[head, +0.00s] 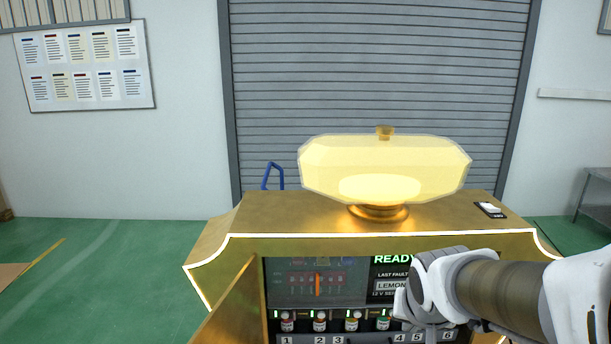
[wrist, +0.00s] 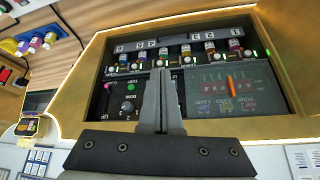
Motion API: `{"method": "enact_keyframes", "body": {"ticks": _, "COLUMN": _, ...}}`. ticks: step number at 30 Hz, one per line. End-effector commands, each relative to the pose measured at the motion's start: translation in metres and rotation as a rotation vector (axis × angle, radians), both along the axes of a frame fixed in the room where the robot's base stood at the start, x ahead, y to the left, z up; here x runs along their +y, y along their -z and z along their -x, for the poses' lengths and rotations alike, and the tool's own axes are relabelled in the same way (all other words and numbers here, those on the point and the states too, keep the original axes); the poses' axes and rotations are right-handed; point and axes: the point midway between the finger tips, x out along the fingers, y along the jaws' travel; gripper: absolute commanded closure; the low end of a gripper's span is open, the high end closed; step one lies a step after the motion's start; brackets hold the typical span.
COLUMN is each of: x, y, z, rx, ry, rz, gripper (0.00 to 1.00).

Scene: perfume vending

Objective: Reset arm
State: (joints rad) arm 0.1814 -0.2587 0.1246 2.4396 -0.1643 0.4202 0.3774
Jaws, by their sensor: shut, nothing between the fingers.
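My gripper (wrist: 163,72) is shut and empty in the wrist view. Its two dark fingers lie together and point into the open front of the gold vending machine (wrist: 75,70). They overlap the picture of the dark control panel; I cannot tell how far they are from it. In the head view my arm comes in from the lower right, with its wrist in front of the panel's right part. The fingers are hidden there. The lit display (head: 390,260) reads "READY", "LAST FAULT" and "LEMON", partly covered by my arm.
Several small bottles (head: 320,322) stand in a numbered row inside the machine. An opened gold door (head: 235,300) is left of the opening. A glowing glass perfume bottle (head: 385,165) and a small dark device (head: 490,209) are on top. Green floor (head: 90,270) is clear at left.

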Motion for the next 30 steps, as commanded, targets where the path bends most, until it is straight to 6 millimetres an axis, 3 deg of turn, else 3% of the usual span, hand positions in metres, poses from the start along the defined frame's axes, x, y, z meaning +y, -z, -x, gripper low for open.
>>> {"method": "enact_keyframes", "body": {"ticks": 1, "x": 0.005, "y": -0.013, "z": 0.012, "rx": -0.002, "ry": -0.025, "rz": 0.011, "gripper": 1.0}}
{"method": "enact_keyframes", "body": {"ticks": 6, "x": 0.018, "y": -0.042, "z": 0.059, "rx": 0.028, "ry": -0.123, "rz": 0.025, "gripper": 1.0}}
{"method": "enact_keyframes", "body": {"ticks": 12, "x": 0.031, "y": -0.061, "z": 0.106, "rx": 0.05, "ry": -0.233, "rz": 0.024, "gripper": 1.0}}
{"method": "enact_keyframes", "body": {"ticks": 15, "x": 0.035, "y": -0.064, "z": 0.12, "rx": 0.057, "ry": -0.269, "rz": 0.021, "gripper": 1.0}}
{"method": "enact_keyframes", "body": {"ticks": 30, "x": 0.037, "y": -0.065, "z": 0.128, "rx": 0.064, "ry": -0.292, "rz": 0.021, "gripper": 1.0}}
